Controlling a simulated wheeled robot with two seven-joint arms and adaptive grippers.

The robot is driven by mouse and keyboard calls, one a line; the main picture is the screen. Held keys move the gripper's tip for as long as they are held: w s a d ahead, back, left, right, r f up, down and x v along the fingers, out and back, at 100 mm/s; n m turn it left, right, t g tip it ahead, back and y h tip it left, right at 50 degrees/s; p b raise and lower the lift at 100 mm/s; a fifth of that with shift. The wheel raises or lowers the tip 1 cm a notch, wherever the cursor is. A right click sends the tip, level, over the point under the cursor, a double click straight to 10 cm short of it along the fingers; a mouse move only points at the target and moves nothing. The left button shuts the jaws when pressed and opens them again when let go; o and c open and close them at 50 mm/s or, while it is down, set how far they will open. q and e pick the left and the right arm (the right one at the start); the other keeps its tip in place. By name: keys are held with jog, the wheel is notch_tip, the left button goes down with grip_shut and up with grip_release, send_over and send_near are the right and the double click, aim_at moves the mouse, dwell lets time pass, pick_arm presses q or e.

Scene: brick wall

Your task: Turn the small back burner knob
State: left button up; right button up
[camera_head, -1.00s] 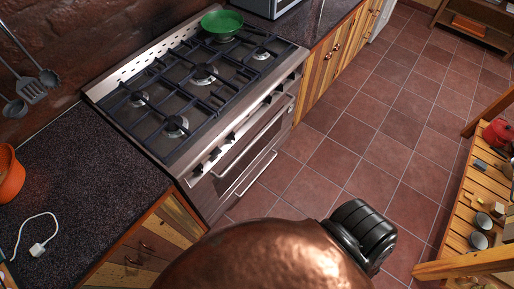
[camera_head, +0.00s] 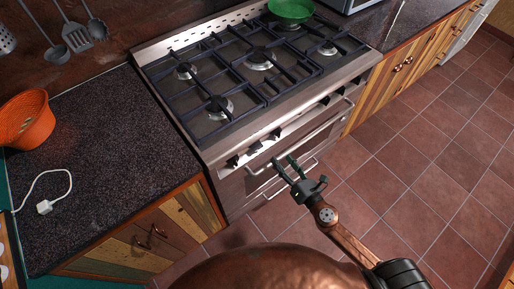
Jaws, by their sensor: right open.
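The stove (camera_head: 215,148) has a row of dark knobs along its steel front panel, including one near the left end (camera_head: 232,161), one near the middle (camera_head: 275,134) and one further right (camera_head: 325,100). Which of them belongs to the small back burner I cannot tell. My right gripper (camera_head: 284,163) is open and empty, its green-tipped fingers pointing toward the stove front. In the picture it overlaps the oven door, just below the middle knobs, and looks apart from them. My left gripper is not in view.
A green pan (camera_head: 290,10) sits on a back burner. Bar handles (camera_head: 322,132) run across the oven front, close to my right gripper. The tiled floor (camera_head: 430,160) is clear.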

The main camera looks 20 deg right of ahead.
aim_at(259, 148)
jog(key=a+r+n+y, duration=0.1)
jog(key=a+r+n, duration=0.1)
jog(key=w+a+r+n+y, duration=0.1)
jog(key=a+r, duration=0.1)
jog(key=a+r+n+p, duration=0.1)
jog(key=a+r+n, duration=0.1)
jog(key=shift+w+a+r+n+t+y, duration=0.2)
jog(key=shift+a+n+t+y, duration=0.1)
jog(key=shift+a+y, duration=0.1)
jog(key=p+x, duration=0.1)
jog(key=x, duration=0.2)
jog(key=shift+w+f, duration=0.2)
jog(key=shift+w, duration=0.05)
jog(key=shift+w+a+f, duration=0.1)
jog(key=shift+w+a, duration=0.15)
jog(key=shift+w, duration=0.25)
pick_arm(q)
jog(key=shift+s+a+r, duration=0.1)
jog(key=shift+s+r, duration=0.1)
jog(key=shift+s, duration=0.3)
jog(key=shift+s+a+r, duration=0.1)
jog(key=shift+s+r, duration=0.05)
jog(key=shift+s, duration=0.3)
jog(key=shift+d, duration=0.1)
pick_arm(e)
jog(key=c, duration=1.1)
